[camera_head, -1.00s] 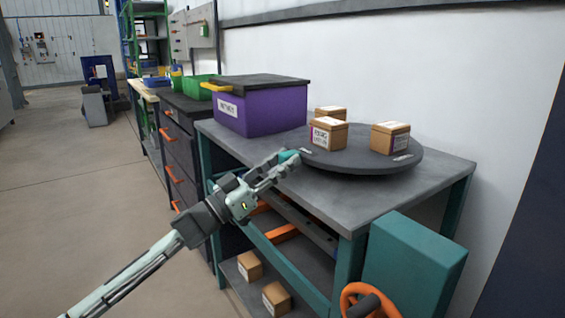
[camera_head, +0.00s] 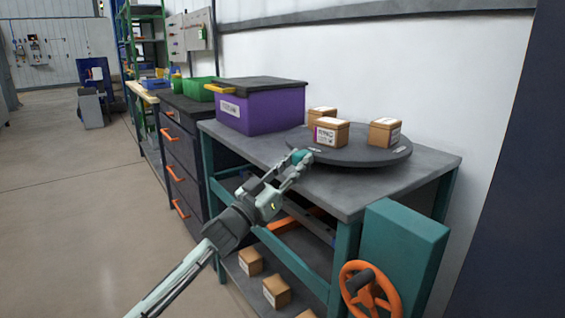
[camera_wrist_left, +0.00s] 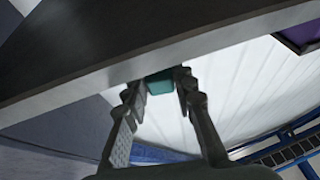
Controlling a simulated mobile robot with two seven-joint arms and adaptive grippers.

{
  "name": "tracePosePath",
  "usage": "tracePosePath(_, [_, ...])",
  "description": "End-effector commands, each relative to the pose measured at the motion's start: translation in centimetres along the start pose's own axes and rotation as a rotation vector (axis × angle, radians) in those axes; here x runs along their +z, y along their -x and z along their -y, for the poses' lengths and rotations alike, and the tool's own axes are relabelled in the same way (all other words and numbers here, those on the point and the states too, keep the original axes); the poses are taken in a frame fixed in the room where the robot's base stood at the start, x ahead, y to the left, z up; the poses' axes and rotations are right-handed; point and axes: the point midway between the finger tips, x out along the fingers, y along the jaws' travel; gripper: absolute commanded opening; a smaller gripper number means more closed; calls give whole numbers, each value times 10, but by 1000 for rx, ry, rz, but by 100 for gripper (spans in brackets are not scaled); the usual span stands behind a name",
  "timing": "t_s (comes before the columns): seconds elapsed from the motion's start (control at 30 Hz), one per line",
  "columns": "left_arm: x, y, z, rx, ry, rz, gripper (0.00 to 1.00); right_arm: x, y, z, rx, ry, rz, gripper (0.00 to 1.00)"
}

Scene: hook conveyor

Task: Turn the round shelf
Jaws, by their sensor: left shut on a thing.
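The round shelf (camera_head: 362,155) is a dark grey disc on top of a grey workbench. Three brown boxes stand on it: one at the front (camera_head: 331,133), one behind it (camera_head: 322,113) and one at the right (camera_head: 385,133). A teal knob (camera_head: 301,156) sits at the disc's near left edge. My left gripper (camera_head: 296,168) is shut on this knob. In the left wrist view the teal knob (camera_wrist_left: 160,83) lies between the two fingers, beside a dark slab edge. The fingers hide part of the knob. My right gripper is out of view.
A purple bin (camera_head: 275,112) with a black lid stands left of the disc on the workbench (camera_head: 400,185). An orange handwheel (camera_head: 370,288) on a teal housing (camera_head: 405,240) is at the front right. Several boxes lie on the lower shelf. Open floor is at left.

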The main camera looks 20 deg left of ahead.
Motion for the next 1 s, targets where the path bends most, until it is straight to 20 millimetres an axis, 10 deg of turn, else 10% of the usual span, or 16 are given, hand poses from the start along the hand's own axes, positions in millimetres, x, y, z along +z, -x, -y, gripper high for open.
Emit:
tracePosePath(0.3, [0,-2,-42,-162,-59,-6,0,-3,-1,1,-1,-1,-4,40])
tracePosePath(0.77, [-2,-2,-44,-195,-79,-1,0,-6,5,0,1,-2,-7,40])
tracePosePath(0.8, [-2,-2,-44,-195,-79,-1,30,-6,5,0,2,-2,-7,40])
tracePosePath(1.0, [-1,-2,-45,-193,-79,0,47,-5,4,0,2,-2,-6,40])
